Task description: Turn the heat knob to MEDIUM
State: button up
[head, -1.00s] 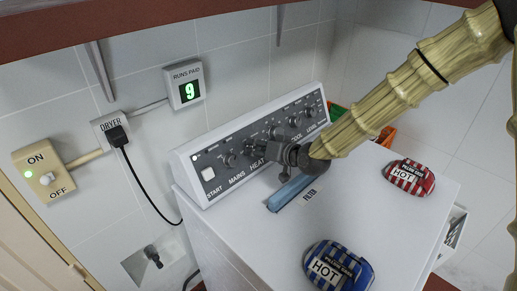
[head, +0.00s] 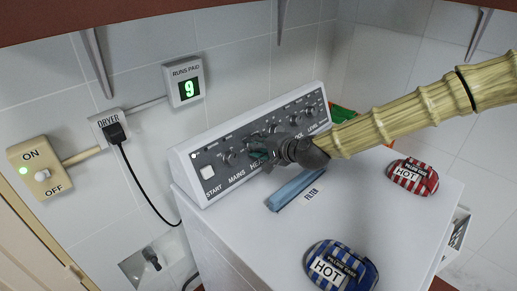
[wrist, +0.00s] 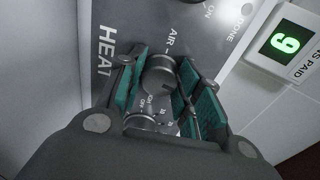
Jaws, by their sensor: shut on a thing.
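The heat knob (wrist: 158,78) is a grey round knob on the dryer's dark control panel, beside the HEAT label (wrist: 106,52) in the wrist view. My gripper (wrist: 160,90) has its green-padded fingers on either side of this knob and is shut on it. In the head view my gripper (head: 262,152) is at the panel, hiding the heat knob and part of its label. The knob's pointer and the MEDIUM mark cannot be made out.
Another knob (wrist: 140,122) sits close by, between the fingers' bases in the wrist view. The mains knob (head: 230,158) is left of my gripper.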

jog(key=m, duration=0.3)
jog(key=shift+w+r+b, duration=0.1)
jog(key=shift+b, duration=0.3)
jog(key=shift+m, duration=0.5)
jog(key=o, duration=1)
jog(key=v, duration=1.2)
